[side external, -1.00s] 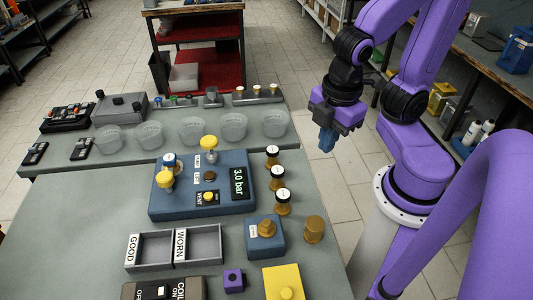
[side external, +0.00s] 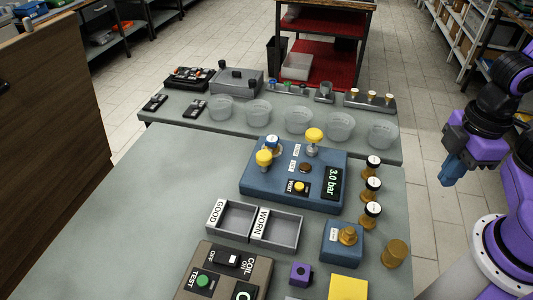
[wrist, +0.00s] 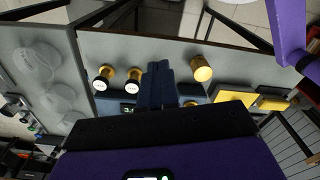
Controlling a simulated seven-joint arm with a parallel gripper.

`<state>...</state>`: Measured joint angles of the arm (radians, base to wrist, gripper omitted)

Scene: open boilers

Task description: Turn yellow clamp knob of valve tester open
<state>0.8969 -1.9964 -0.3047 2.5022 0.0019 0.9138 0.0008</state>
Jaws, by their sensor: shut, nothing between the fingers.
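The valve tester (side external: 255,184) is a blue box on the table in the side external view, with a display reading 3.0 bar. Two yellow knobs stand on it: one at its left (side external: 263,158) and one at its back (side external: 314,135). I cannot tell which is the clamp knob. A small yellow button (side external: 300,187) sits by the VENT label. My gripper (side external: 449,179) is shut and empty, pointing down off to the right of the tester, well apart from it. In the wrist view my shut blue fingers (wrist: 155,87) hide much of the tester.
Several brass pieces with white tops (side external: 372,185) stand right of the tester. A smaller blue box (side external: 343,250) and a brass cylinder (side external: 395,254) are in front. GOOD and WORN trays (side external: 276,232) lie front left. Clear cups (side external: 299,121) line the back bench.

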